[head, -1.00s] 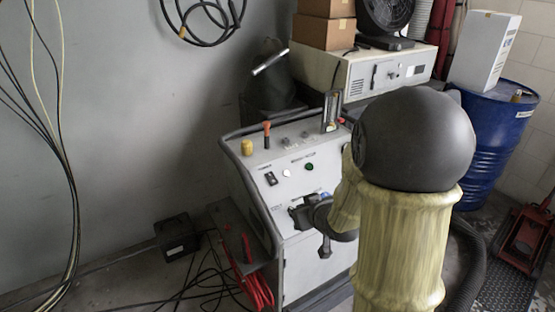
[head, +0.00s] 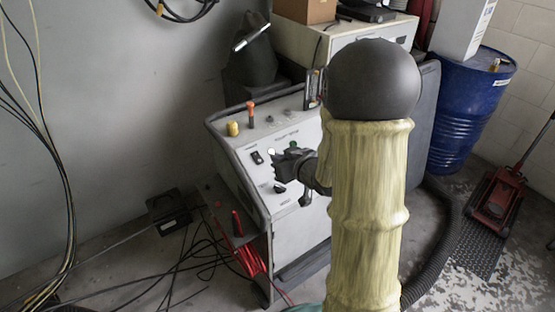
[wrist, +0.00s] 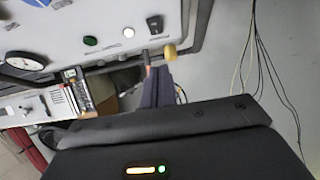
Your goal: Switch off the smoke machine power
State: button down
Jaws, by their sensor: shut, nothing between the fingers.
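The smoke machine (head: 297,230) is a white cabinet with a sloped control panel on its upper front. A black rocker switch (head: 257,157) sits at the panel's left; it also shows in the wrist view (wrist: 155,24). I cannot tell its position. To its right are a white button (head: 271,151) and a green one (head: 293,144). My gripper (head: 276,168) is in front of the panel, just right of and below the switch, and covers part of the panel. In the wrist view its dark fingers (wrist: 158,76) are shut and empty, apart from the switch.
A yellow knob (head: 233,128) and an orange-tipped lever (head: 251,113) stand on the machine's top. Red cables (head: 245,258) hang at its left side, and black cables lie on the floor. A blue drum (head: 465,110) and a red floor jack (head: 497,198) stand at right.

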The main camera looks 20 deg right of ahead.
send_near(257, 158)
jog(key=w, duration=0.1)
jog(key=w+r, duration=0.1)
jog(key=w+a, duration=0.1)
jog(key=shift+w+r, duration=0.25)
jog(key=shift+r, duration=0.05)
jog(key=f, duration=0.1)
jog(key=w+f, duration=0.1)
jog(key=f, duration=0.1)
jog(key=shift+w+a+p, duration=0.2)
jog(key=shift+a+p, duration=0.05)
jog(key=shift+p, duration=0.05)
jog(key=shift+w+f, duration=0.2)
jog(key=shift+f, duration=0.25)
